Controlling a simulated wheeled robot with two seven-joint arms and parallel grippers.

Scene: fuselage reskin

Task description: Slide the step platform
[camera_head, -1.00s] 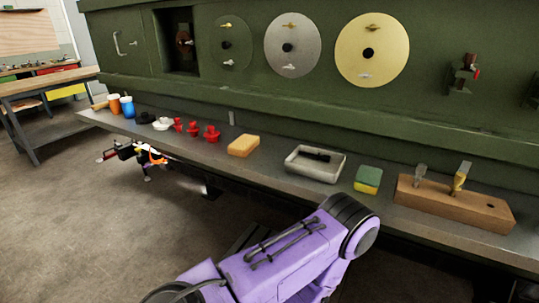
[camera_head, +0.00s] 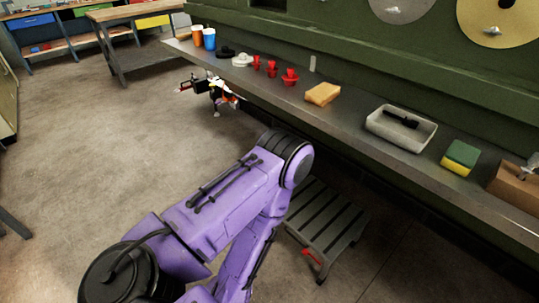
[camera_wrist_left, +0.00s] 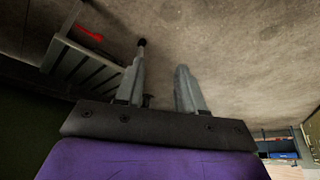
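The step platform (camera_head: 330,222) is a low grey slatted step with a red handle or lever (camera_head: 312,260) at its near end. It stands on the floor beside the bench, to the right of my purple left arm in the head view. In the left wrist view the platform (camera_wrist_left: 88,68) and its red part (camera_wrist_left: 88,33) are at upper left. My left gripper (camera_wrist_left: 162,58) has its two fingers apart with nothing visible between them; the platform lies left of the fingers. My right gripper is in neither view.
A long bench ledge (camera_head: 350,122) runs beside the platform, carrying cups, red parts, sponges and a grey tray (camera_head: 402,127). A dark object with orange bits (camera_head: 215,92) is below its far end. A worktable (camera_head: 130,40) stands farther back. The left floor is open.

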